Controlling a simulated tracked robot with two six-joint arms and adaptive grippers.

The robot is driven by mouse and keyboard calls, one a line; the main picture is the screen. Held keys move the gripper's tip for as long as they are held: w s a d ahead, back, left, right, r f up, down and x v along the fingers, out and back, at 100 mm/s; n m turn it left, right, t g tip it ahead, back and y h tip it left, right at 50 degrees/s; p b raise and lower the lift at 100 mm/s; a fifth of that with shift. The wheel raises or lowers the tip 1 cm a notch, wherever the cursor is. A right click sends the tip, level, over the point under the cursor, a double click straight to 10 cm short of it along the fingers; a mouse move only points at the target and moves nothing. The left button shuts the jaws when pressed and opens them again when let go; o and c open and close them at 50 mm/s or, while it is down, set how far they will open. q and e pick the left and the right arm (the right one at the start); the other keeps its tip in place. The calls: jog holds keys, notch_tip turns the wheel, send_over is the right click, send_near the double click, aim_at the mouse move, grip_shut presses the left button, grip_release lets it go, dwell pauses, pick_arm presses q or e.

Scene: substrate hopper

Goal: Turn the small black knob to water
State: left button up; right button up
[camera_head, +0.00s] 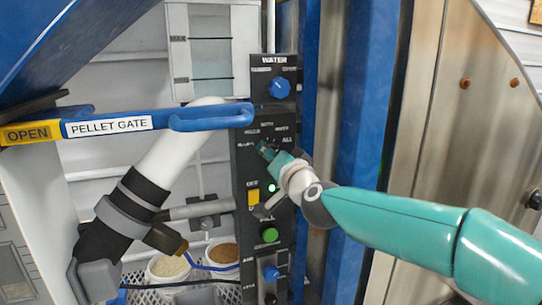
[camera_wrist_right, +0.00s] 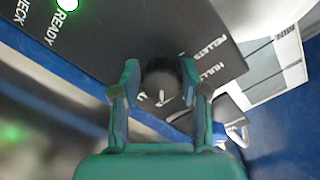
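The small black knob (camera_wrist_right: 160,82) is a dark round shape in the right wrist view, with white lettering around it, including PELLETS and HULLS. My right gripper (camera_wrist_right: 160,75) has one fingertip on each side of the knob. The fingers are apart and close to its sides; I cannot tell whether they press on it. In the head view my right gripper (camera_head: 268,150) is at the upper middle of the black control panel (camera_head: 247,178), covering most of the knob. Which label the knob points to is not readable. My left gripper is not in view.
A blue knob (camera_head: 280,88) labelled WATER sits higher on the panel. A blue PELLET GATE handle (camera_head: 150,122) extends left of it, beside a yellow OPEN label. Lower are a yellow switch (camera_head: 253,197) and a green button (camera_head: 270,235). Buckets (camera_head: 168,268) stand lower left.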

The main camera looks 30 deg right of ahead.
jog(key=shift+o, duration=1.3)
jog(key=v, duration=1.2)
jog(key=shift+d+f, duration=0.1)
jog(key=shift+d, duration=0.05)
